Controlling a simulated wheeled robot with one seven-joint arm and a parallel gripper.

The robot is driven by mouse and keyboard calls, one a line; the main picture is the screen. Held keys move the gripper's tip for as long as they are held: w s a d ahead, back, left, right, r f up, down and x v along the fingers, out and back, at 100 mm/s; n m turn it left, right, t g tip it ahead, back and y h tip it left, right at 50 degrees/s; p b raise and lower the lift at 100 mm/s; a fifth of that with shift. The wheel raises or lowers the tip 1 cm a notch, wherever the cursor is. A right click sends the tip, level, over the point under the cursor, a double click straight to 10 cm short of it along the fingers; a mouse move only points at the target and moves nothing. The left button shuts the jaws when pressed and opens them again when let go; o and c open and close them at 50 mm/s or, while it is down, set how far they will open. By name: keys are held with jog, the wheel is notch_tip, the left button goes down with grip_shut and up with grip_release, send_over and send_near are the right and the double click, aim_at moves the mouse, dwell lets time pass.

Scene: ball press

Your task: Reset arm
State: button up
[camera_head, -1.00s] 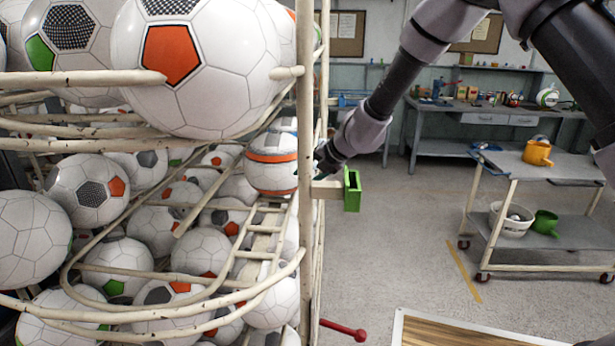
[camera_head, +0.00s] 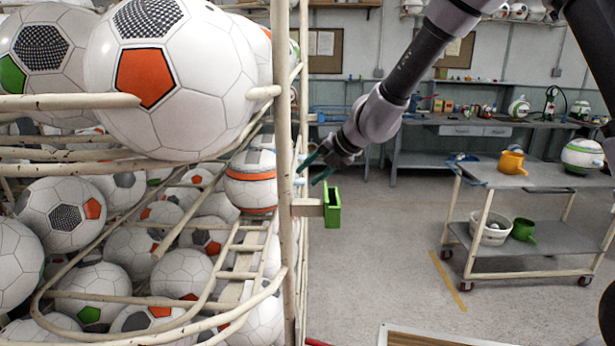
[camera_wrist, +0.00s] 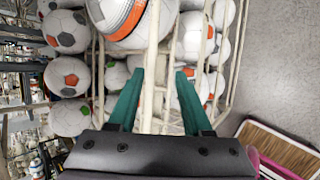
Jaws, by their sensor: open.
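My gripper (camera_head: 319,166) is at the end of my arm, to the right of the ball rack's upright post in the head view. Its teal fingers (camera_wrist: 157,96) are spread and nothing is between them in the wrist view. The rack (camera_head: 285,150) of cream tubes holds many soccer balls. A ball with orange bands (camera_head: 250,180) rests on the ladder-like rail, left of the post; a similar banded ball (camera_wrist: 119,17) shows at the top of the wrist view. A small green box (camera_head: 332,208) is fixed to the post just below my gripper.
A grey cart (camera_head: 535,172) stands at the right with an orange watering can (camera_head: 512,162), a white bucket (camera_head: 490,230) and a green pot (camera_head: 524,229). A workbench (camera_head: 470,126) lines the back wall. A wood-topped surface (camera_wrist: 275,150) shows lower right. Floor between rack and cart is clear.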

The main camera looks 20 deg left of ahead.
jog(key=s+d+r+n+t, duration=0.2)
jog(key=s+d+r+n, duration=0.1)
jog(key=d+r+n, duration=1.6)
jog(key=s+d+n+h, duration=0.2)
jog(key=s+d+n, duration=0.2)
jog(key=d, duration=0.4)
jog(key=s+d+r+n+t+h, duration=0.1)
jog(key=s+d+n+h, duration=0.1)
jog(key=s+d, duration=0.3)
jog(key=s+d+r+n+t+h, duration=0.1)
jog(key=s+d+n, duration=0.4)
jog(key=d, duration=0.7)
jog(key=shift+s+d+n+h, duration=0.3)
jog(key=shift+d+h, duration=0.1)
jog(key=shift+h, duration=0.3)
